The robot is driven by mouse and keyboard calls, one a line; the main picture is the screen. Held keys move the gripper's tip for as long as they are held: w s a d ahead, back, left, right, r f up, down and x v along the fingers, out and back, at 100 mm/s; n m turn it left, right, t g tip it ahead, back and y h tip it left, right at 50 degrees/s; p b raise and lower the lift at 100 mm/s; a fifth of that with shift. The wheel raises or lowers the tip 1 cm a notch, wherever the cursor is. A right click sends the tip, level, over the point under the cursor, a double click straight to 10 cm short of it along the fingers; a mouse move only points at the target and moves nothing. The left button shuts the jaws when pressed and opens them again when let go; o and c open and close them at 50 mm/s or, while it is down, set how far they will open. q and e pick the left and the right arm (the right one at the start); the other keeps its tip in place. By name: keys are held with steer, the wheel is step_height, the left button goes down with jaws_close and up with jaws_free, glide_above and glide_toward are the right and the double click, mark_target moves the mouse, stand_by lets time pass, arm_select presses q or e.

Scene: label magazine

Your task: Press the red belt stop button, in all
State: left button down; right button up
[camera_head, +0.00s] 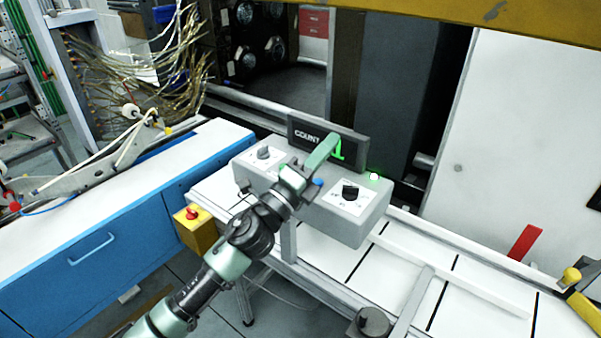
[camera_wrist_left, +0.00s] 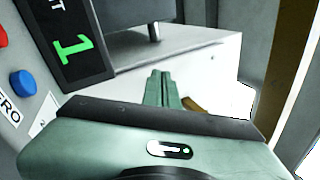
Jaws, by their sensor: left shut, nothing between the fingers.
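A red mushroom button (camera_head: 193,212) sits on a yellow box (camera_head: 197,234) at the left end of the conveyor. Another red button (camera_wrist_left: 3,37) is cut off at the left edge of the left wrist view, near a blue button (camera_wrist_left: 22,83) on the control box; no readable label tells which is the belt stop. The blue button also shows in the head view (camera_head: 318,182). My left gripper (camera_head: 331,141) is shut and empty, above the grey control box (camera_head: 345,224) and in front of the counter display. Its closed fingertips show in the wrist view (camera_wrist_left: 161,75). My right gripper is out of view.
The counter display (camera_head: 301,137) reads 1 in green, partly hidden by my gripper. A green lamp (camera_head: 374,177) glows on the control box beside black knobs. A blue cabinet (camera_head: 95,246) stands left. The conveyor (camera_head: 455,290) runs right.

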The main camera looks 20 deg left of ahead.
arm_select(q)
steer(key=d+r+m+g+h, duration=0.4)
steer(key=d+m+g+h, duration=0.35)
steer(key=m, duration=0.85)
steer(key=w+a+f+m+g+y, duration=0.1)
steer(key=w+a+m+g+y, duration=0.1)
steer(key=a+m+y, duration=0.3)
steer(key=w+a+f+m+g+y, duration=0.2)
steer(key=w+a+m+g+y, duration=0.1)
steer(key=a, duration=0.8)
steer(key=m+g+y, duration=0.1)
steer(key=m+y, duration=0.1)
steer(key=y, duration=0.1)
steer(key=shift+w+f, duration=0.2)
steer(key=shift+f, duration=0.1)
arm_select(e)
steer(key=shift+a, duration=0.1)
